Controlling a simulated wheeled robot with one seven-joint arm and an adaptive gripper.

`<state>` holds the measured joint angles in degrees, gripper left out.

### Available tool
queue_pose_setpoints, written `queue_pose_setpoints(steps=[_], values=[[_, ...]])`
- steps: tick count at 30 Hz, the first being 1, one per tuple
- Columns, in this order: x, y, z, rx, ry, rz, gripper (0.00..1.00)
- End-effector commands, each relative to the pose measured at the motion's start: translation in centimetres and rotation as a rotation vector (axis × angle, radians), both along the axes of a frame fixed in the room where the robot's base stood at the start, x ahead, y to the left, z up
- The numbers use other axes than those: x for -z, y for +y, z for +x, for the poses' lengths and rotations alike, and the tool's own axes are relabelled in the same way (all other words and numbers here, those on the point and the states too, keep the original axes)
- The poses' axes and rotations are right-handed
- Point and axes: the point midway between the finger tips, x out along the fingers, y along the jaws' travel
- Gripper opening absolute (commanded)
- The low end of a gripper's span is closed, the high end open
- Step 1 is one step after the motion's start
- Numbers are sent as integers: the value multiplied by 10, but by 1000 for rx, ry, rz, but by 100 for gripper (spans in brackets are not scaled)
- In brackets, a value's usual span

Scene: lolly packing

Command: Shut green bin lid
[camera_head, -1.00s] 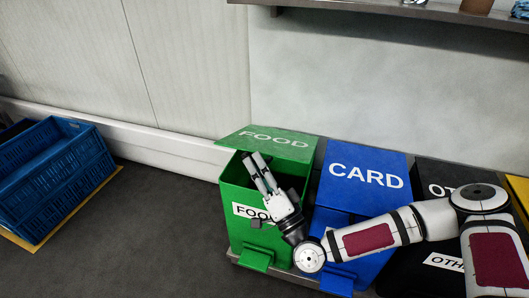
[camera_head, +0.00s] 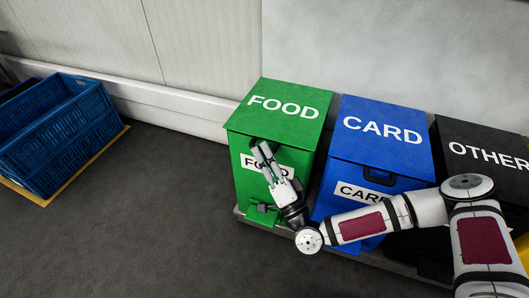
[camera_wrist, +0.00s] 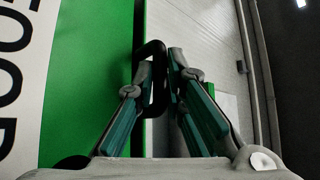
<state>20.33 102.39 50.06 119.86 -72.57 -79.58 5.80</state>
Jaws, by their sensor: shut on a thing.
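The green bin (camera_head: 249,198) stands at the left end of the row of bins in the head view. Its green lid (camera_head: 290,125), marked FOOD, lies down over the bin's top, with no opening visible. My gripper (camera_head: 261,148) is in front of the bin, just below the lid's front edge. In the wrist view my gripper (camera_wrist: 170,68) is shut on a black handle (camera_wrist: 153,50) at the bin's green front. The handle is partly hidden by the fingers. The white FOOD label (camera_wrist: 18,75) shows at the left of the wrist view.
The blue CARD bin (camera_head: 347,158) stands close at the right, and my arm reaches across its front. The black OTHER bin (camera_head: 470,135) is beyond it. A blue crate (camera_head: 60,130) sits on the floor at the left. The floor between crate and bins is clear.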

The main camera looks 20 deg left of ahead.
Motion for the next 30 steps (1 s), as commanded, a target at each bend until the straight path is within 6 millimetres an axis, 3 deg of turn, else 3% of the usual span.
queue_pose_setpoints(steps=[1,7,8,9,22,30], values=[[11,-4,8,19,16,-18,0],[12,-4,7,19,18,-21,0],[12,-4,7,19,18,-21,16],[12,-4,7,19,17,-21,20],[14,-6,3,16,17,-21,20],[34,-38,-22,17,20,-21,20]])
